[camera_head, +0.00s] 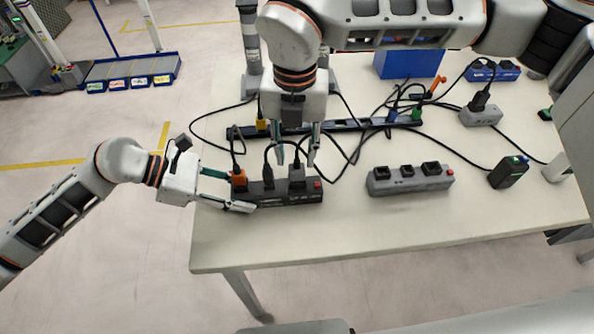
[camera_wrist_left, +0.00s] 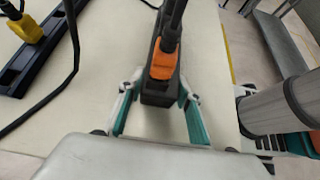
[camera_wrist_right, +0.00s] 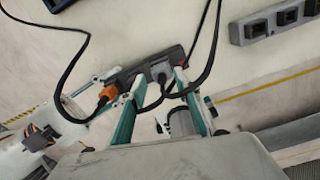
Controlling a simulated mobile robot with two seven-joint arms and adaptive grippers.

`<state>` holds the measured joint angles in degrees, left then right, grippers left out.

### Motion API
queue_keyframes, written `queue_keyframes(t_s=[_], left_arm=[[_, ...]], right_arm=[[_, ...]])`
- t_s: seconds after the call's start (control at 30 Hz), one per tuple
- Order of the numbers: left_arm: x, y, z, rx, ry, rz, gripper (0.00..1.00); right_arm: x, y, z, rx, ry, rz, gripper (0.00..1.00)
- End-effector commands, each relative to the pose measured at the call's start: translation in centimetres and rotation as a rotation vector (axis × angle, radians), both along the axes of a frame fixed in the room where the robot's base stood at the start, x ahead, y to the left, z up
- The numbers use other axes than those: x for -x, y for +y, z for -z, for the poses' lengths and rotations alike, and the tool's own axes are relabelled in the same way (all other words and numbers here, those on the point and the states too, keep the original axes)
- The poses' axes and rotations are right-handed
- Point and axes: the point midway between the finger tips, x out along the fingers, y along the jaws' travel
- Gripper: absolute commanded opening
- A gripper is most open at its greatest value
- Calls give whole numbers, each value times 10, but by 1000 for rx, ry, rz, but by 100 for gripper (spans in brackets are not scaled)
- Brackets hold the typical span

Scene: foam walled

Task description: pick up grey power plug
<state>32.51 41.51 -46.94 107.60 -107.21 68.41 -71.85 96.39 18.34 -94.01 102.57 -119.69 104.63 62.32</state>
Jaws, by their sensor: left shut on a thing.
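The grey power plug (camera_head: 297,173) sits in the right part of a black power strip (camera_head: 275,199) near the table's front edge; its cable loops up behind it. In the right wrist view the grey plug (camera_wrist_right: 159,73) shows between and beyond the fingertips. My right gripper (camera_head: 299,154) is open, pointing down just above the strip, close to the grey plug. My left gripper (camera_head: 240,190) is shut on the strip's left end, fingers on either side of it; the left wrist view shows that end (camera_wrist_left: 158,98) between the fingers.
An orange plug (camera_head: 239,179) and a black plug (camera_head: 268,177) share the strip. A grey strip (camera_head: 410,179) lies to the right. The front right tabletop is clear.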

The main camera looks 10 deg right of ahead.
Motion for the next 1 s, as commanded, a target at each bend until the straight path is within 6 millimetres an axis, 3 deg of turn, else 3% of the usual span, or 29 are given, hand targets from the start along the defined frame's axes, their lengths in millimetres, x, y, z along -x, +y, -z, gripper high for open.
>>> queue_keyframes(t_s=[0.33, 0.6, 0.73, 1.0], left_arm=[[1, 0, 1, -1, 1, 0, 15], [1, 0, 1, -1, 1, 0, 15], [1, 0, 1, -1, 1, 0, 15], [0, 0, 1, -1, 1, 0, 15]], right_arm=[[3, -3, 44, 0, 2, 0, 32], [3, -3, 49, 0, 0, 0, 32], [3, -3, 49, 0, 0, 0, 4], [2, -2, 49, 0, 0, 0, 3]])
